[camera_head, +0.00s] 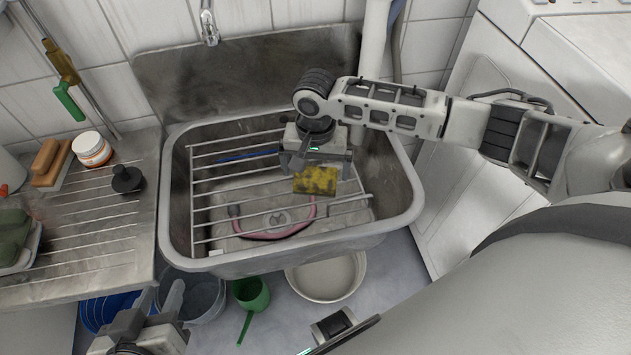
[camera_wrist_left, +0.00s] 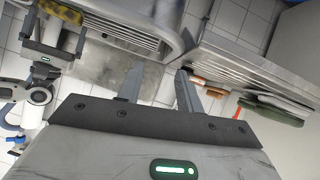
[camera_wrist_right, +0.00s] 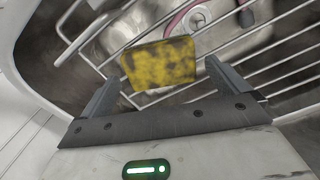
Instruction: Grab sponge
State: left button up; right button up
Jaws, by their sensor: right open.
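The sponge (camera_head: 316,181) is a yellow block with dark blotches, at the right part of the wire rack in the sink. It also shows in the right wrist view (camera_wrist_right: 158,63) and at the top left of the left wrist view (camera_wrist_left: 58,12). My right gripper (camera_head: 315,167) is over the sink, open, with its fingers pointing at the sponge. In the right wrist view the sponge lies just beyond and between the fingertips, not clasped. My left gripper (camera_head: 160,298) is open and empty, low in front of the drainboard, away from the sponge.
The metal sink (camera_head: 408,200) has a raised rim around the wire rack (camera_head: 225,190). A pink hose (camera_head: 270,235) lies below the rack. The drainboard (camera_head: 90,225) at left holds brushes, a jar (camera_head: 91,150) and a black plug (camera_head: 127,180). Buckets stand on the floor below.

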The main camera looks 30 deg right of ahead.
notch_tip(320, 180, down, 2)
jog(key=shift+f, duration=0.1)
pick_arm(q)
jog(key=shift+w+d+f, duration=0.1)
jog(key=shift+w+f, duration=0.15)
jog(key=shift+f, duration=0.7)
pick_arm(e)
jog(key=c, duration=0.9)
pick_arm(q)
jog(key=shift+r, duration=0.25)
pick_arm(e)
jog(key=shift+o, duration=0.2)
pick_arm(q)
jog(key=shift+r, duration=0.1)
